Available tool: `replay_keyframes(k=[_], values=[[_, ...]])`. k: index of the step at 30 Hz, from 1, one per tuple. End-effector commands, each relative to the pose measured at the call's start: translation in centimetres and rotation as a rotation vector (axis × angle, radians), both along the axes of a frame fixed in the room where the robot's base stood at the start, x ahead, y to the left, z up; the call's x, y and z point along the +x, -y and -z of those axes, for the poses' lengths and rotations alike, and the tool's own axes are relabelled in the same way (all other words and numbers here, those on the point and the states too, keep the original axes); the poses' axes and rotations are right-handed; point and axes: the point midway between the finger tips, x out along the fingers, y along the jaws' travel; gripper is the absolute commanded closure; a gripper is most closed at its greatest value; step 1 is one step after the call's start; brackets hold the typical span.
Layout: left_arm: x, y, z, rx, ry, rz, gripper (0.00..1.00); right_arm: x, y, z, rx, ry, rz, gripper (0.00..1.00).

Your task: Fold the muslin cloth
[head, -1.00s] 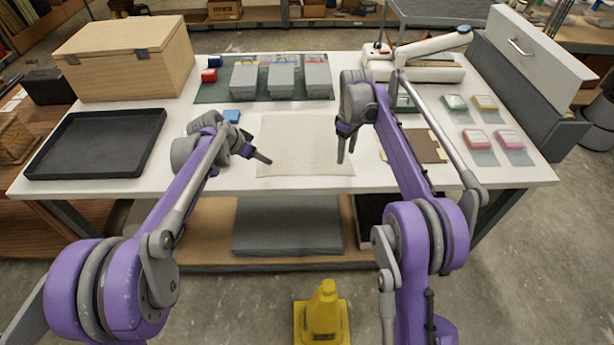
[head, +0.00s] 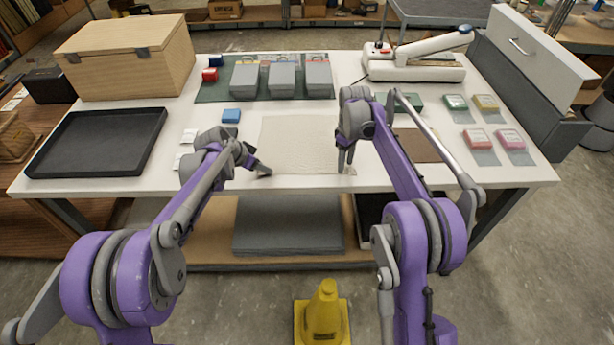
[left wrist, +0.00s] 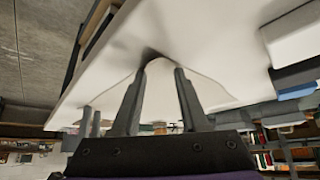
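The cream muslin cloth (head: 297,138) lies spread out on the white table, roughly square. My left gripper (head: 263,171) is low at its near left corner. In the left wrist view its two fingers (left wrist: 162,75) stand apart, with the pale cloth edge just beyond and between the tips; I cannot tell whether they touch it. My right gripper (head: 344,168) points down at the near right corner and hides part of it. Whether its fingers are closed on cloth is too small to tell.
A black tray (head: 95,145) and a wooden box (head: 125,62) stand left. Grey boxes (head: 281,80) lie on a green mat behind the cloth. A blue block (head: 231,116) is near its far left corner. A brown board (head: 412,146) lies right, and a white sealer-like device (head: 415,62) behind.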

Motion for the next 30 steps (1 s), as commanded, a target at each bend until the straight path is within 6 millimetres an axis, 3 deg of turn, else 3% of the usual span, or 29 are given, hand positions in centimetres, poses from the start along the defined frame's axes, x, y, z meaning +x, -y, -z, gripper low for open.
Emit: replay_keyframes(k=[13,30], values=[[-0.02,-0.06,0.1,0.002,-0.001,-0.001,1.0,0.01,0.08,0.12,-0.001,0.0,0.001,1.0],[-0.01,-0.09,0.11,0.002,-0.001,-0.001,1.0,0.02,0.11,0.13,-0.001,0.0,0.001,1.0]])
